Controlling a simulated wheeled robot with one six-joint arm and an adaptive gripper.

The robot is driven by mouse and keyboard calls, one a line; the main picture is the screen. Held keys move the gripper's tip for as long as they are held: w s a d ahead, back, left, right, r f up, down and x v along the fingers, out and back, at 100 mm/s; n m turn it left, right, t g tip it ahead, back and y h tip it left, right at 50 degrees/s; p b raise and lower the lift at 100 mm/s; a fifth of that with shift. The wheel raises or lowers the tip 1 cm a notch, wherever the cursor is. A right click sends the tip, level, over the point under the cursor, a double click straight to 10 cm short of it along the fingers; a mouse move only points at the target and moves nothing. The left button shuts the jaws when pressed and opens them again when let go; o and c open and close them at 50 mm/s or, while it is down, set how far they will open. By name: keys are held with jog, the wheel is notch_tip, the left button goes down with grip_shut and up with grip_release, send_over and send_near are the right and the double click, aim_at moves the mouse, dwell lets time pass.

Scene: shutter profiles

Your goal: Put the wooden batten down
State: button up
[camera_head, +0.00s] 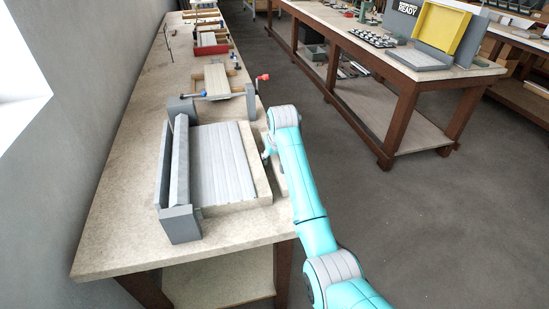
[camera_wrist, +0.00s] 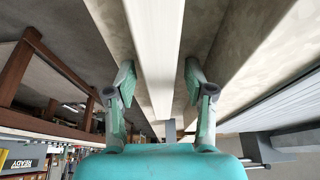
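A long pale strip (camera_wrist: 157,50), which looks like the wooden batten, runs lengthwise between the fingers of my gripper (camera_wrist: 158,82) in the wrist view. The fingers stand apart on either side of it, and a gap shows at each side. The strip appears to lie along the beige bench top; I cannot tell whether it touches it all along. In the head view, part of a pale strip (camera_head: 278,172) shows beside the fixture, and my arm hides most of my gripper there.
The grey fixture (camera_head: 180,226) with several whitish slats (camera_head: 221,163) and a wooden rail (camera_head: 254,160) stands just left of my arm. A red-handled clamp (camera_head: 263,77) sits behind it. The near end of the bench (camera_head: 120,235) is clear. Another bench stands across the aisle.

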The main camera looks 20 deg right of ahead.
jog(key=shift+r, duration=0.15)
jog(key=v, duration=1.2)
jog(key=shift+s, duration=0.1)
